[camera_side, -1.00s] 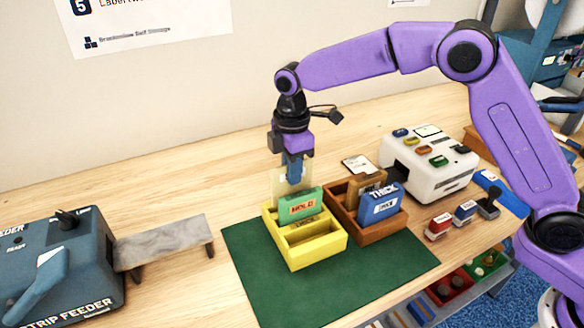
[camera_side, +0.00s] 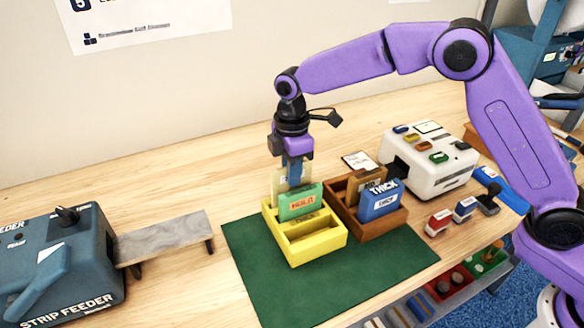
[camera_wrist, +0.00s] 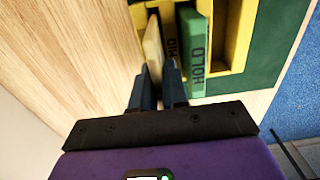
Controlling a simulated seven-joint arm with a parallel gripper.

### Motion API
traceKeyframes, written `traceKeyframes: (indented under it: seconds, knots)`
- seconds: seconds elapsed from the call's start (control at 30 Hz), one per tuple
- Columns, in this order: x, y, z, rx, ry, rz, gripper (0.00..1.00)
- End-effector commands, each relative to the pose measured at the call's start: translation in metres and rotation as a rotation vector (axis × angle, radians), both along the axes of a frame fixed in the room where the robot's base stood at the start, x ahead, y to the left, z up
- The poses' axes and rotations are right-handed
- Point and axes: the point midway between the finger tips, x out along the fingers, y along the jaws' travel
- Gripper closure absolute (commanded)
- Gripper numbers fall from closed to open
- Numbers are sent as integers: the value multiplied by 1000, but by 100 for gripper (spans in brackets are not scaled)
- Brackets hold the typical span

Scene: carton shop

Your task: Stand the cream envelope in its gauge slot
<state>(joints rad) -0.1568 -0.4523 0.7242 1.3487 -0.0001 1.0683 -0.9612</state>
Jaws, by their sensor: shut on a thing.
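The cream envelope (camera_side: 279,181) is upright at the back of the yellow gauge box (camera_side: 318,255), behind the green HOLD block (camera_side: 300,203). My gripper (camera_side: 293,182) is shut on its upper part from above. In the wrist view the envelope (camera_wrist: 153,48) shows as a narrow edge running forward from between my fingertips (camera_wrist: 158,72).
A brown box (camera_side: 374,229) with a blue THICK block (camera_side: 380,202) and a brown piece stands close to the right. The green mat (camera_side: 270,285) is clear in front.

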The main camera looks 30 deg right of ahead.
Motion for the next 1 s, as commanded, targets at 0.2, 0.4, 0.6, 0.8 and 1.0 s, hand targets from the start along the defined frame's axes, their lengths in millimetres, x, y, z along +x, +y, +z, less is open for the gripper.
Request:
traceKeyframes:
  seconds: [0.2,0.4,0.6,0.8,1.0]
  knots:
    - [0,0,0,0,0,0,100]
    - [0,0,0,0,0,0,100]
    - [0,0,-2,0,0,0,100]
    - [0,0,-7,-1,1,0,100]
    - [0,0,-12,-1,1,0,100]
